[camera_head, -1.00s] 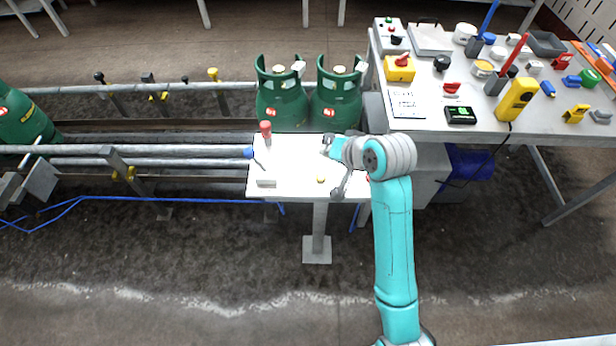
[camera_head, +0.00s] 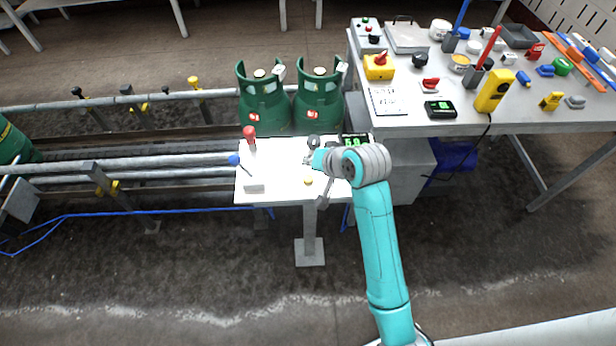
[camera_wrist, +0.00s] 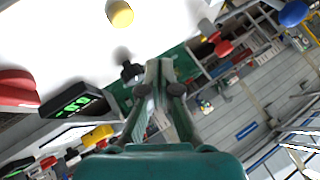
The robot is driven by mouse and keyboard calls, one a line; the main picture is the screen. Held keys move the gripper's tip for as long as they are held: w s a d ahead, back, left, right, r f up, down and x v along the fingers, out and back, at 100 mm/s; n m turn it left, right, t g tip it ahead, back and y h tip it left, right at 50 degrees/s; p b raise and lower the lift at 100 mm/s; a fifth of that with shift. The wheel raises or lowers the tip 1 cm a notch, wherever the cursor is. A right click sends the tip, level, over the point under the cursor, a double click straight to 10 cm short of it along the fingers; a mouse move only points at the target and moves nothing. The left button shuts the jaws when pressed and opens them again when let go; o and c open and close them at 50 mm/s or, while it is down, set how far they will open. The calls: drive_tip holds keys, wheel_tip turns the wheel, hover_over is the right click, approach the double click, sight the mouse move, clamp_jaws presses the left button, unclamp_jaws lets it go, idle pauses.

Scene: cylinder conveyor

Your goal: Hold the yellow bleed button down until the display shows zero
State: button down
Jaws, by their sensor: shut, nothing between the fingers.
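The yellow bleed button (camera_head: 308,182) sits near the front of the white stand's top (camera_head: 280,180). It also shows at the top of the wrist view (camera_wrist: 120,13), with nothing on it. The dark display (camera_head: 354,140) has green digits that look like 5.0 in the head view; my wrist partly covers it. In the wrist view the display (camera_wrist: 74,102) is at the left, its digits hard to read. My gripper (camera_wrist: 160,68) is shut and empty, its fingertips visibly apart from the button. In the head view its fingertips are hard to make out.
Two green gas cylinders (camera_head: 265,101) stand behind the stand. A red-topped fitting (camera_head: 250,136) and a blue-tipped lever (camera_head: 235,160) are at the stand's left. A grey workbench (camera_head: 420,122) with many tools is at the right. Conveyor rails (camera_head: 140,163) run left.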

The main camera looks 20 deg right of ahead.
sight(310, 179)
drive_tip(key=shift+f, duration=2.15)
drive_tip(key=shift+f, duration=0.9)
idle(0.5)
drive_tip(key=shift+r, duration=0.1)
idle(2.8)
drive_tip(key=shift+r, duration=0.8)
drive_tip(key=shift+r, duration=2.5)
